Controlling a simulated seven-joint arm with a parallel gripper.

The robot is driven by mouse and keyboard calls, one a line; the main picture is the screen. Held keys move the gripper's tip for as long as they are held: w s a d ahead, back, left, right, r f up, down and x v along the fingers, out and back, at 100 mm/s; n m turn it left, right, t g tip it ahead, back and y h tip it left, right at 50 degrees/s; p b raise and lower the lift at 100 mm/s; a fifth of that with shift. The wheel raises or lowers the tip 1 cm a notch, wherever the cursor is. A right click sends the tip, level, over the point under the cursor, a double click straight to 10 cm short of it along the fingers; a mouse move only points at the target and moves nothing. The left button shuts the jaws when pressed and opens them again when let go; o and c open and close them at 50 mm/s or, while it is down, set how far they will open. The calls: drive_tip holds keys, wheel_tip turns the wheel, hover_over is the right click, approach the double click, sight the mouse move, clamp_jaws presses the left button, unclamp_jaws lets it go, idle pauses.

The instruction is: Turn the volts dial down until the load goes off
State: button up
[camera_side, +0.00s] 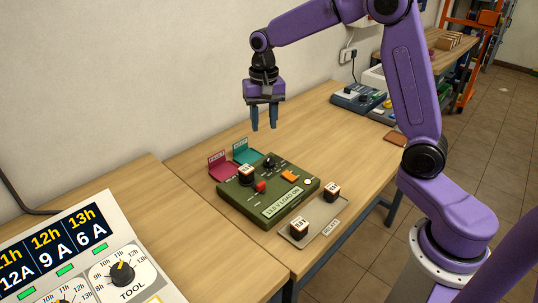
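A green control box (238,200) sits on the wooden table. Its display (282,202) seems to read "13.5 V LOAD ON". A black dial (269,162) stands at the back of its top, with small markings around it; its label is too small to read, so I cannot be sure it is the volts dial. A red knob (260,187) and an orange switch (289,176) are also on top. My gripper (264,122) hangs pointing down above the back of the box, apart from the dial. Its two dark blue fingers are spread, with nothing between them.
A dark labelled block (246,174) sits on the box. Two similar blocks (332,191) (299,227) stand on a grey plate (320,224) in front. Another panel (80,275) is at lower left.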

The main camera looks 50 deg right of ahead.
sight(269, 158)
drive_tip(key=w+d+f+m, duration=0.2)
drive_tip(key=w+d+m, duration=0.45)
drive_tip(key=d, duration=0.25)
drive_tip(key=shift+n, duration=0.25)
drive_tip(key=f, duration=1.7)
drive_tip(key=shift+w+f, duration=0.25)
drive_tip(key=shift+f, duration=0.05)
clamp_jaws()
